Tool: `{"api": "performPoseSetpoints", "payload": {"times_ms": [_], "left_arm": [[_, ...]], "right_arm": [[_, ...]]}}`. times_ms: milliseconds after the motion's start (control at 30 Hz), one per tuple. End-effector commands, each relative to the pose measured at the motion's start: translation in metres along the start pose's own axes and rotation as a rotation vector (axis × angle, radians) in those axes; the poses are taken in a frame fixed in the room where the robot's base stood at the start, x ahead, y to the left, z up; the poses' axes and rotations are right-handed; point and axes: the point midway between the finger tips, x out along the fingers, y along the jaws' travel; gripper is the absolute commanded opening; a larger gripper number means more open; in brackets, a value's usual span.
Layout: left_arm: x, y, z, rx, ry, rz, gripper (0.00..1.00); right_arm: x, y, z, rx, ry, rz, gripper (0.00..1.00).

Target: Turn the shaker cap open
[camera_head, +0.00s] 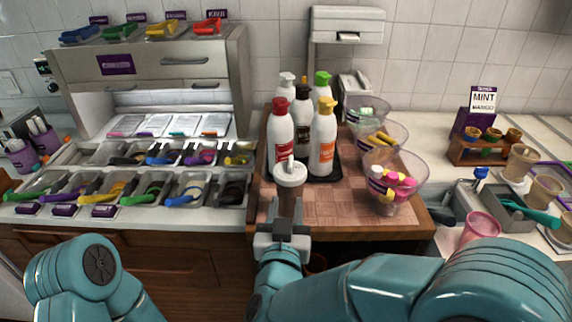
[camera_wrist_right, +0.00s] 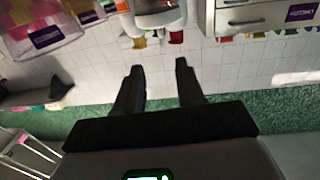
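The shaker (camera_head: 290,177) has a wide white cap with a small raised tip and a brown body. It appears upright near the front of the wooden counter, in front of the bottles. My right gripper (camera_head: 281,230) is low in front of it in the head view and overlaps its lower end, so I cannot tell whether they touch. In the right wrist view the two dark fingers (camera_wrist_right: 157,86) are apart with nothing between them. I cannot identify the shaker surely in that view. Part of my left arm shows at lower left, but its gripper is out of view.
Several sauce bottles (camera_head: 281,137) stand on a dark tray (camera_head: 334,172) behind the shaker. Clear bowls (camera_head: 412,205) stand to the right. Topping bins with colored scoops (camera_head: 188,194) lie to the left. Bare wood (camera_head: 330,215) shows right of the shaker.

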Motion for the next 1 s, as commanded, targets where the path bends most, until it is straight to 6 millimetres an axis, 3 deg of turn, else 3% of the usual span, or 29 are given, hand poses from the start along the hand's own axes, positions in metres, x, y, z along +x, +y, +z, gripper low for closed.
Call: {"api": "performPoseSetpoints", "payload": {"times_ms": [167, 600, 800, 1000], "left_arm": [[-0.008, 0.003, 0.000, 0.000, 0.000, 0.000, 0.00], [-0.031, 0.011, 0.001, 0.000, 0.000, 0.000, 0.00], [-0.035, 0.013, 0.001, 0.000, 0.000, 0.000, 0.00], [-0.036, 0.013, 0.001, 0.000, 0.000, 0.000, 0.00]], "right_arm": [[0.027, 0.001, -0.002, -0.001, -0.001, 0.002, 0.38], [0.126, -0.005, -0.001, 0.000, -0.002, -0.003, 0.38], [0.151, -0.007, 0.000, -0.002, -0.001, -0.005, 0.38], [0.158, -0.006, 0.000, -0.001, 0.000, -0.005, 0.38]]}}
